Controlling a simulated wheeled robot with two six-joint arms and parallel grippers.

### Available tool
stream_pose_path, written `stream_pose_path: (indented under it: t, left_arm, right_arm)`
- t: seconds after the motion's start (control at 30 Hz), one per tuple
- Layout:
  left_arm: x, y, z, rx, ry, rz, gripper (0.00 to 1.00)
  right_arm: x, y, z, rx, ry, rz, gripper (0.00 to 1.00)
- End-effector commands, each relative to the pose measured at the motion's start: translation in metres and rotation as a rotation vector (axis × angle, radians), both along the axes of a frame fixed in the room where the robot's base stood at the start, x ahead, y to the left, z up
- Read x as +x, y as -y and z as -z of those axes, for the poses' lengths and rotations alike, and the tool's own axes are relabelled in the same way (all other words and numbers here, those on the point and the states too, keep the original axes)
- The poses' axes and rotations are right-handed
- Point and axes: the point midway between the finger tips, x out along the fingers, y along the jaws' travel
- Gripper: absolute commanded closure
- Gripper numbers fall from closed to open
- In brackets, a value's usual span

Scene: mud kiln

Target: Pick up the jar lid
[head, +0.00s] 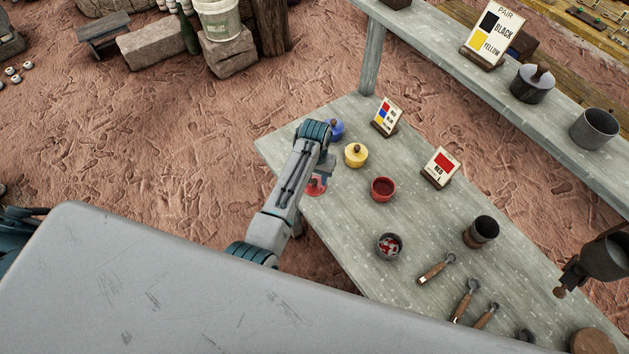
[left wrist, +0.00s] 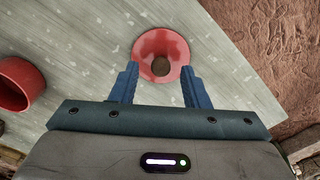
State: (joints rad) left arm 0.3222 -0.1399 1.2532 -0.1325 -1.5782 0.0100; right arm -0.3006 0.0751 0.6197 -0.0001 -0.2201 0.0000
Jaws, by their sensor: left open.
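A red jar lid with a brown round knob lies on the grey table; in the left wrist view the lid (left wrist: 161,50) sits ahead of my gripper, near the table's edge. In the head view only part of the lid (head: 316,186) shows beside my arm. My left gripper (left wrist: 160,84) is open, its two blue fingers spread at the near sides of the lid, with the knob between and slightly beyond their tips. I cannot tell if the fingers touch the lid. A red open jar (head: 382,189) stands to the right of the lid. My right gripper is not in view.
A yellow lidded jar (head: 356,155) and a blue jar (head: 336,130) stand near the arm. A red sign (head: 441,167) and a colour sign (head: 387,117) stand behind. A small bowl (head: 389,246), dark cup (head: 481,231) and several tools lie toward the right.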

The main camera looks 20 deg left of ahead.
Motion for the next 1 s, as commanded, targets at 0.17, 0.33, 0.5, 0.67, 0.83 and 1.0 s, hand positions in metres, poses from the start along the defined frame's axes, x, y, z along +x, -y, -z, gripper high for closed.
stream_pose_path:
  t: [0.17,0.33,0.5,0.67,0.83,1.0]
  left_arm:
    - [-0.0002,-0.0004,0.0105,0.0,0.0,0.0,0.58]
    - [-0.0001,-0.0003,0.0112,0.0,0.0,0.0,0.58]
    - [-0.0001,-0.0003,0.011,0.0,0.0,0.0,0.88]
    - [-0.0001,-0.0003,0.0108,0.0,0.0,0.0,1.0]
    - [-0.0001,-0.0003,0.0107,0.0,0.0,0.0,1.0]
    - [0.0005,0.0,0.0052,0.0,0.002,0.0,1.0]
  right_arm:
    - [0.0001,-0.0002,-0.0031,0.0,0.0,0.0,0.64]
    - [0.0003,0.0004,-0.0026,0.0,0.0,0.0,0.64]
    - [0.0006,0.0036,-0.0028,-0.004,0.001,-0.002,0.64]
    - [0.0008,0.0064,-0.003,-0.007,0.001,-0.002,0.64]
    - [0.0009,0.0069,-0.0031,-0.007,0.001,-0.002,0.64]
    - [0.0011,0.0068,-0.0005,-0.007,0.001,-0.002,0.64]
